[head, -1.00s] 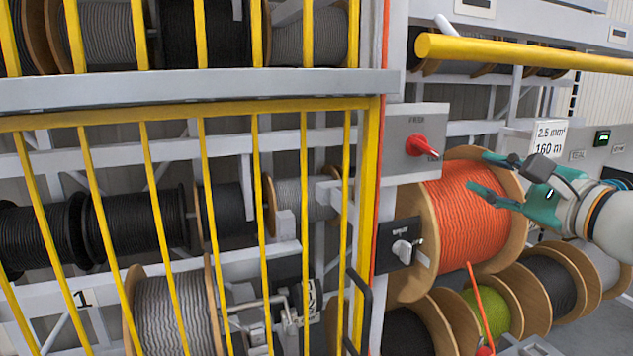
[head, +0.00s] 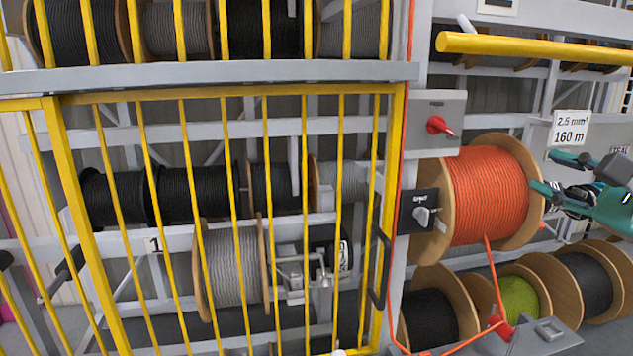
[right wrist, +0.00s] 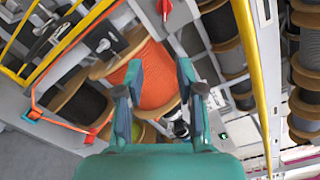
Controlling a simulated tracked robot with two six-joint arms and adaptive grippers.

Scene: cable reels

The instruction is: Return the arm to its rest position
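My right gripper (head: 549,171) is at the right edge of the head view, its teal fingers beside the right flange of the orange cable reel (head: 490,195). In the right wrist view the right gripper (right wrist: 159,64) is open, with its two fingers well apart. Nothing is held between them; the orange reel (right wrist: 150,70) lies behind them. Most of the right arm is cut off by the head view's right edge. My left gripper is in neither view.
A yellow barred gate (head: 240,97) covers reels on the left. A yellow rail (head: 530,47) crosses the upper right. A red rotary switch (head: 437,125) and a black switch box (head: 420,209) sit left of the orange reel. An orange cable (head: 492,265) hangs to a red guide (head: 502,328).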

